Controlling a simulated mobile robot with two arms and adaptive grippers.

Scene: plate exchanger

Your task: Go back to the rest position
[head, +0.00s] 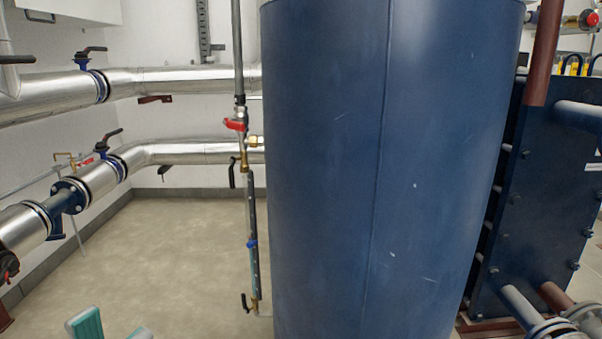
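Two grey fingertips with teal pads show at the bottom left edge of the head view; I take them as my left gripper (112,331). They stand apart with bare floor visible between them, and nothing is seen held. The rest of that gripper and its arm are below the picture. My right gripper is not in view. The dark blue plate exchanger (545,190) stands at the right, partly hidden by a large blue tank.
The large blue tank (385,170) fills the middle, close in front. A thin vertical pipe with a red-handled valve (237,124) runs at its left. Silver insulated pipes (180,80) line the left and back walls. The beige floor (170,245) at left is clear.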

